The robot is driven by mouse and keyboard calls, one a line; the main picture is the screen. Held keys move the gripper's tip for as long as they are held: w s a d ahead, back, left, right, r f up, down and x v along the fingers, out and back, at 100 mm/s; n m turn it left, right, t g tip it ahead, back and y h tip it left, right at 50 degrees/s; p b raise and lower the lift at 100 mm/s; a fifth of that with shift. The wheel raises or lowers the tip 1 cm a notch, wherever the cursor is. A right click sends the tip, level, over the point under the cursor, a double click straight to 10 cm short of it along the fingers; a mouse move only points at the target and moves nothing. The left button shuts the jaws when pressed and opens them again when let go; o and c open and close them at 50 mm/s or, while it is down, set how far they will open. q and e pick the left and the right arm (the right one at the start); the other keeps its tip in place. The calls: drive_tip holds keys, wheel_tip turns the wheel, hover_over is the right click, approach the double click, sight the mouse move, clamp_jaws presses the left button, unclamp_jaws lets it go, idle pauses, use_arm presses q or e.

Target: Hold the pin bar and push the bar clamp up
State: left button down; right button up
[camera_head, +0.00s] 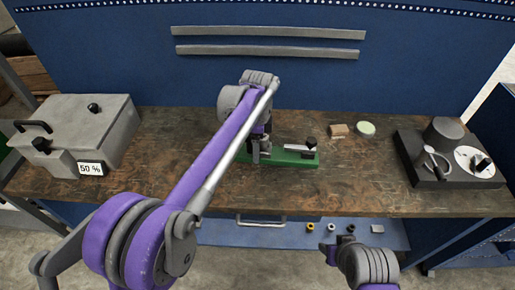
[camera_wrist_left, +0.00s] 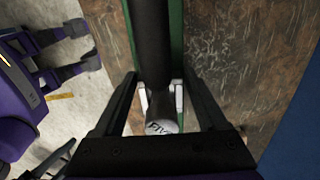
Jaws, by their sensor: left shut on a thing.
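A green base (camera_head: 290,161) lies in the middle of the bench, with a pale metal piece (camera_head: 295,147) and a black knob (camera_head: 311,142) at its right end. My left gripper (camera_head: 259,152) is over its left end, partly hidden by my own arm. In the left wrist view, its fingers (camera_wrist_left: 161,101) are shut on a dark round bar, apparently the pin bar (camera_wrist_left: 152,40), which has a lettered round end (camera_wrist_left: 161,128). I cannot clearly make out the bar clamp. My right gripper (camera_head: 337,249) is in front of the bench, and its fingers look apart and empty in the left wrist view (camera_wrist_left: 75,52).
A grey box (camera_head: 88,122) with a "50 %" label stands at the left. A dark device (camera_head: 440,160) with a white dial stands at the right. A small wooden block (camera_head: 338,130) and a round pale green dish (camera_head: 366,129) lie behind the base. The bench front right of centre is clear.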

sight(307, 158)
use_arm(q)
drive_tip(key=shift+f+b, duration=2.25)
drive_tip(key=shift+f, duration=2.15)
use_arm(e)
drive_tip(key=shift+s+f, duration=0.25)
drive_tip(key=shift+f, duration=0.65)
drive_tip(key=shift+s+f, duration=0.25)
drive_tip(key=shift+f, duration=0.7)
drive_tip(key=shift+s+f, duration=0.25)
drive_tip(key=shift+f, duration=0.65)
use_arm(q)
drive_tip(key=shift+f+b, duration=0.35)
drive_tip(key=shift+f, duration=0.25)
use_arm(e)
drive_tip(key=shift+f, duration=0.4)
drive_tip(key=shift+o, duration=0.3)
